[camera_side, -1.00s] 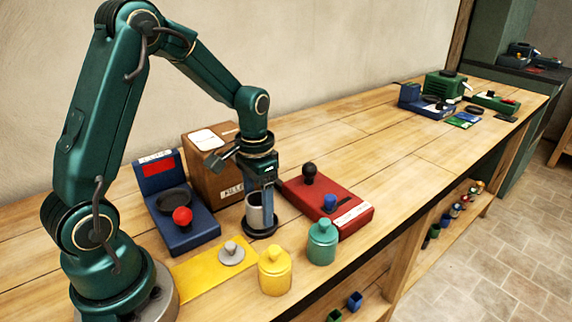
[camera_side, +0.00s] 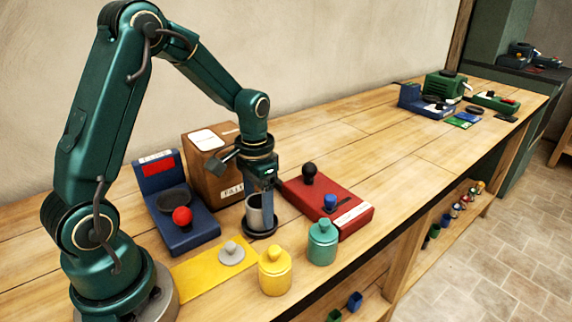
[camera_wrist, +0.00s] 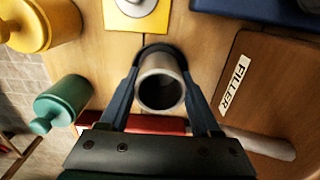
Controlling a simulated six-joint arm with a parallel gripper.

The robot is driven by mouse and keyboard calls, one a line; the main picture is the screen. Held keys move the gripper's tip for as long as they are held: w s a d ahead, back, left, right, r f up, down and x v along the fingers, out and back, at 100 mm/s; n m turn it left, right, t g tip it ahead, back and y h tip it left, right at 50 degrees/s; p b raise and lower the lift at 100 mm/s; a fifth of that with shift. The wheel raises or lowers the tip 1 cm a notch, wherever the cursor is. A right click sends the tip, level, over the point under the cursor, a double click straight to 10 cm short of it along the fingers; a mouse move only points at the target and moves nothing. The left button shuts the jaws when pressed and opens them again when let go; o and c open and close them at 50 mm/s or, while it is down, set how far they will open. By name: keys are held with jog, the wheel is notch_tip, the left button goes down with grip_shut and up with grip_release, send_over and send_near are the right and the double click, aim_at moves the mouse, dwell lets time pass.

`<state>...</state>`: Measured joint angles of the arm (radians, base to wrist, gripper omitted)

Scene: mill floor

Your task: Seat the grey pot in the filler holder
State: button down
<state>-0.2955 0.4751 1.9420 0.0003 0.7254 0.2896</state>
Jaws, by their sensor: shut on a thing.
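The grey pot (camera_side: 255,213) is upright and open-topped, and its dark, empty-looking inside shows in the wrist view (camera_wrist: 161,88). My gripper (camera_side: 263,207) is shut on it, with one blue finger on each side of the pot in the wrist view (camera_wrist: 163,72). The pot's lower end is at the black round filler holder (camera_side: 261,232), in front of the brown filler box (camera_side: 205,165). I cannot tell whether the pot's base rests fully in the holder. The holder is mostly hidden by the pot in the wrist view.
A blue scale-like device (camera_side: 188,236) with a red knob stands left; a red box (camera_side: 350,217) with knobs is right. In front are a yellow mat (camera_side: 197,278) with a grey lid (camera_side: 231,252), a yellow jar (camera_side: 275,274) and a teal jar (camera_side: 322,245), near the bench edge.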

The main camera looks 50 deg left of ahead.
jog(key=shift+f, duration=0.3)
jog(key=shift+c, duration=1.8)
grip_release()
notch_tip(320, 180, up, 11)
jog(key=s+d+r+m+t, duration=0.1)
jog(key=s+d+r+t, duration=0.2)
jog(key=s+d+r, duration=0.25)
jog(key=s+d+f+n+t, duration=0.1)
jog(key=s+d+f+t, duration=0.1)
jog(key=s, duration=0.3)
jog(key=shift+s+d+f+t, duration=0.25)
jog(key=shift+s+t, duration=0.05)
jog(key=shift+s, duration=0.05)
